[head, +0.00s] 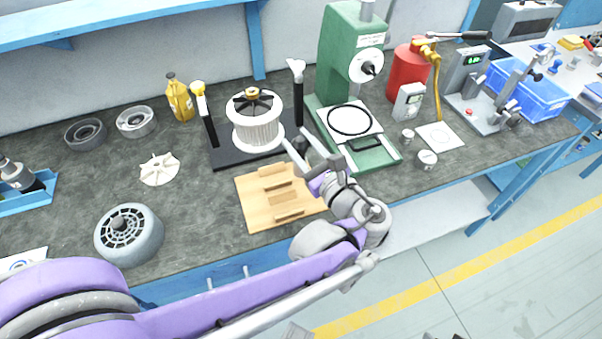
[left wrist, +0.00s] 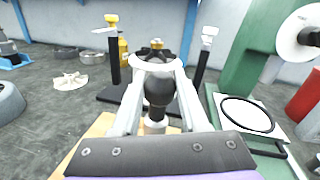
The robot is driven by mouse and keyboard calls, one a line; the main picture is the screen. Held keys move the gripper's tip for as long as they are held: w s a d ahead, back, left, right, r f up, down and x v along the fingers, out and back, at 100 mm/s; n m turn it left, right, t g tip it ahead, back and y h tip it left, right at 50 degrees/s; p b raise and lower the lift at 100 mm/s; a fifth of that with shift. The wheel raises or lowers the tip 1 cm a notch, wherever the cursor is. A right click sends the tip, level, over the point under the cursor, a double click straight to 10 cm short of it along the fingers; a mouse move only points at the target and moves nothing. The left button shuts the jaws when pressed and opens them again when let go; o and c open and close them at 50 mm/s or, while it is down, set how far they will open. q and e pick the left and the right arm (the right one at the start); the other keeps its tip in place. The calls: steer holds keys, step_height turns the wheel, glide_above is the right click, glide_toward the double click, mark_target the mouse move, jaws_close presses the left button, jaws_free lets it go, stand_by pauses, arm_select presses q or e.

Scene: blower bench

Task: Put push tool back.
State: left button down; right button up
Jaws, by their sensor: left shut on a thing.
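My left gripper (head: 305,152) is above the right part of a wooden tray (head: 252,214) on the bench. In the left wrist view its two pale fingers (left wrist: 158,68) are shut on the push tool (left wrist: 158,92), which has a dark rounded handle and a pale lower end. In the head view the fingers and wrist mostly hide the tool. The tray has raised wooden blocks and shows at the bottom left of the wrist view (left wrist: 98,128). I cannot tell whether the tool's lower end touches the tray. My right gripper is not in view.
Behind the tray, a white finned rotor (head: 258,128) stands on a black fixture (head: 228,156) with two posts. A green press (head: 345,60) stands close to the right of the gripper. A grey round housing (head: 130,238) and a white impeller (head: 159,169) lie left.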

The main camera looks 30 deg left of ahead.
arm_select(q)
steer(key=shift+f+b, duration=0.8)
steer(key=shift+f, duration=2.25)
steer(key=shift+f, duration=0.1)
steer(key=shift+c, duration=2.1)
jaws_free()
steer(key=shift+r, duration=0.2)
steer(key=v, duration=1.2)
steer(key=shift+p, duration=0.45)
